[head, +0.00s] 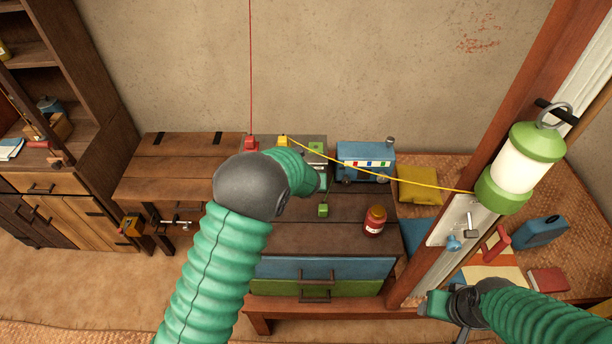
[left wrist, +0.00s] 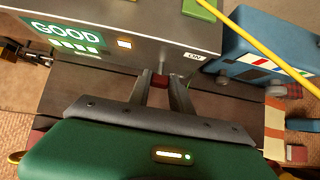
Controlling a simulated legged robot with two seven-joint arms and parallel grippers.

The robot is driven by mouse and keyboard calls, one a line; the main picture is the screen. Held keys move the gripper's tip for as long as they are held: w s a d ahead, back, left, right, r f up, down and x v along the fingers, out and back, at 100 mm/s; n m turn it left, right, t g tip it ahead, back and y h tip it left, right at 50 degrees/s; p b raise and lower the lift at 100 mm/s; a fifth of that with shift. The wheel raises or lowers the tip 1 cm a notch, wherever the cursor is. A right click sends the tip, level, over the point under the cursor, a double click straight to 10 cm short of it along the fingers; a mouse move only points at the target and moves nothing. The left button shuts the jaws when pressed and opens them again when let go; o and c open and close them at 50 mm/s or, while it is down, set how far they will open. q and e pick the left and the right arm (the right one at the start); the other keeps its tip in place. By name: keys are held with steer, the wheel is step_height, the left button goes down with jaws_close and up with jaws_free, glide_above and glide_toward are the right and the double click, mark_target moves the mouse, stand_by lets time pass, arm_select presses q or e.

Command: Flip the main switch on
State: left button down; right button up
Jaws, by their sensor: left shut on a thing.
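A grey metal box (left wrist: 90,20) stands on the dark wooden chest, with a green GOOD label and a small lit square on its front. In the left wrist view, a small red piece (left wrist: 160,82), apparently the switch handle, shows at the lower front of the box. My left gripper (left wrist: 160,80) is shut on this red piece, its two dark fingers on either side. In the head view my left arm hides most of the box front. My right gripper (head: 437,303) is at the lower right by the wooden post, away from the box; its fingers are unclear.
Red (head: 250,143), yellow (head: 283,141) and green (head: 316,147) blocks sit on the box; a yellow cable runs to the post. A blue toy-like van (head: 365,155), red jar (head: 375,220) and small green block (head: 323,210) are nearby. A lantern (head: 518,165) hangs right.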

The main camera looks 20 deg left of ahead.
arm_select(q)
steer(key=shift+w+r, duration=0.1)
steer(key=c, duration=1.5)
jaws_free()
steer(key=shift+o, duration=0.3)
steer(key=shift+w, duration=0.1)
steer(key=p+v, duration=0.3)
steer(key=v, duration=1.3)
steer(key=shift+s, duration=0.3)
steer(key=shift+d+r, duration=0.1)
